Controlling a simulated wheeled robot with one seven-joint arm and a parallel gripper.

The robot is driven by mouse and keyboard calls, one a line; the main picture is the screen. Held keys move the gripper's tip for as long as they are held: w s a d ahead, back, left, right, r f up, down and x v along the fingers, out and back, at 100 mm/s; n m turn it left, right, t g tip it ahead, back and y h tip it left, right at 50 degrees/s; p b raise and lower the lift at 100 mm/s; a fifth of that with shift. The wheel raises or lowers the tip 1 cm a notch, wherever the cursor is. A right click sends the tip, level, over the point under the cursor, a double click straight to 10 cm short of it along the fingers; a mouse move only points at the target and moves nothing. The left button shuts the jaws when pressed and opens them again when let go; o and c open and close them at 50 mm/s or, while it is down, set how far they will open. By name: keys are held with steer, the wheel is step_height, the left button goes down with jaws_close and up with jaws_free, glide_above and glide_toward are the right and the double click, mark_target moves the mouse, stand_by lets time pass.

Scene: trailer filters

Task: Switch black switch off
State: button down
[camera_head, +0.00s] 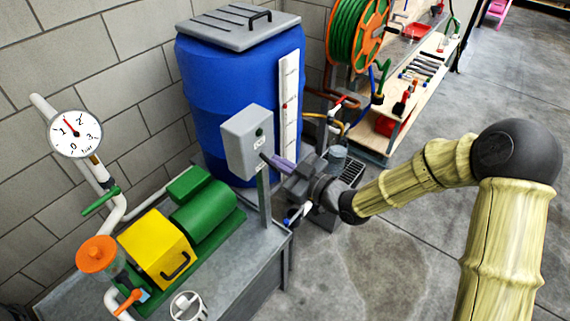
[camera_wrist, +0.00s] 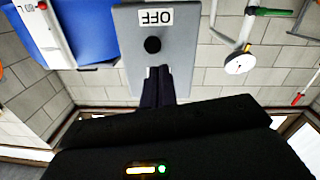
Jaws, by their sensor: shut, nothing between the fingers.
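The black switch (camera_head: 259,132) is a small round dark knob on the front of a grey box (camera_head: 236,150) on a post. In the wrist view the black switch (camera_wrist: 152,45) shows as a round black knob, with a white label reading OFF (camera_wrist: 156,17) beside it on the box face. My gripper (camera_head: 268,158) is shut and empty, its fingertips close to the box front, by its lower part in the head view. In the wrist view my gripper's fingertips (camera_wrist: 157,72) lie just short of the knob; whether they touch the box I cannot tell.
A grey bench (camera_head: 240,262) below carries a green and yellow machine (camera_head: 158,248). A pressure gauge (camera_head: 75,134) and pipes stand at left. A blue barrel (camera_head: 215,100) is behind the box. Shelving (camera_head: 385,140) with a hose reel stands behind. Floor at right is open.

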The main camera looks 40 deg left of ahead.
steer(key=s+d+r, duration=0.1)
steer(key=d+r, duration=0.1)
steer(key=d, duration=0.9)
steer(key=shift+s, duration=0.3)
steer(key=shift+w+d+r, duration=0.1)
